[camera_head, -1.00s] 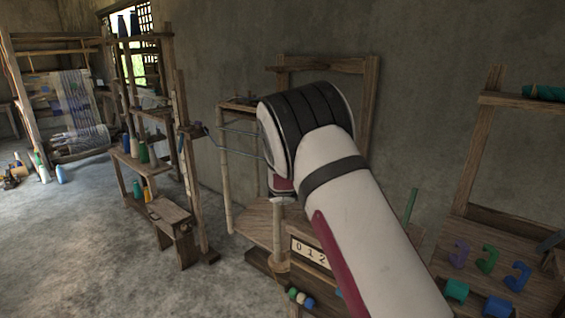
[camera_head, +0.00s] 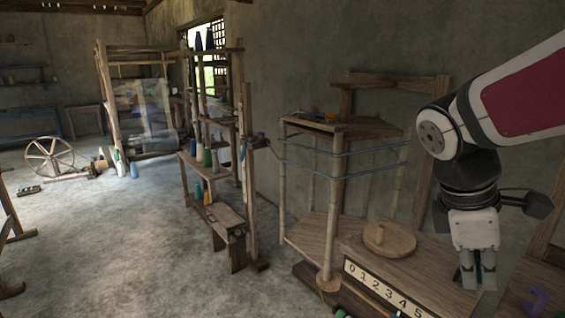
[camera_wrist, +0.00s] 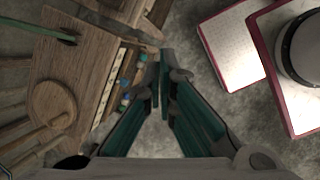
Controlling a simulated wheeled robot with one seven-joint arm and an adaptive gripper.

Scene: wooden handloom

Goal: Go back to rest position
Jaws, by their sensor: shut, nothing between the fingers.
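My gripper (camera_head: 477,270) hangs pointing down at the right of the head view, with its two fingers together and nothing between them. It is beside the wooden loom stand, to the right of the round wooden disc (camera_head: 389,240) and the number strip (camera_head: 383,288). In the wrist view my gripper's teal-lined fingers (camera_wrist: 160,85) meet at their tips, over the gap in front of the wooden bench. The disc also shows at the left of the wrist view (camera_wrist: 52,103).
The wooden stand (camera_head: 335,225) has upright posts and blue strands (camera_head: 340,152) strung across it. A spool rack (camera_head: 212,150) stands left of it. A spinning wheel (camera_head: 50,155) is at the far left. The grey floor (camera_head: 120,240) at left is mostly clear.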

